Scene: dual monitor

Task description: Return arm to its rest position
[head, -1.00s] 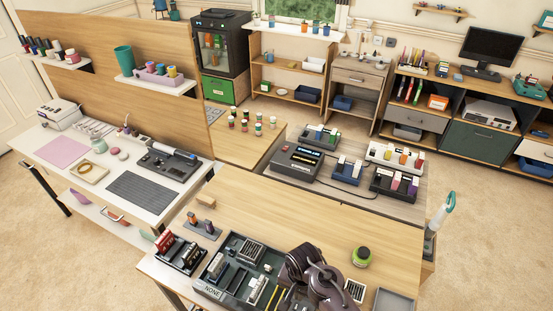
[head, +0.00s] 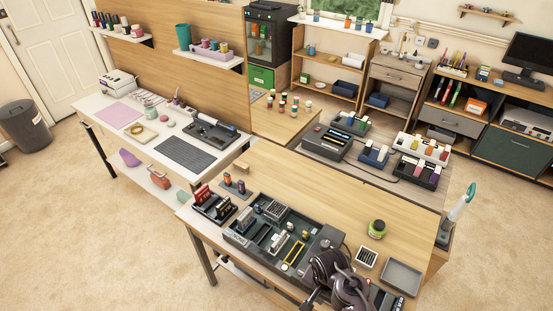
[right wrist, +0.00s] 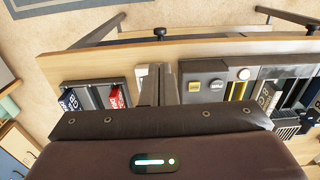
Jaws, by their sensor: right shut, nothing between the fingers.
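My right arm comes in at the bottom of the head view, dark brown, in front of the near table's front right part. Its gripper (right wrist: 160,85) shows in the right wrist view with its fingers together and nothing between them. The fingers point towards the table's edge, between a rack of red and dark blocks (right wrist: 95,97) and the tray with round buttons (right wrist: 215,88). In the head view the arm hides part of the right end of the dark tray (head: 258,244). My left gripper is not in view.
The wooden table top (head: 325,195) is clear behind the dark tray. A white side desk (head: 130,136) stands at the left.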

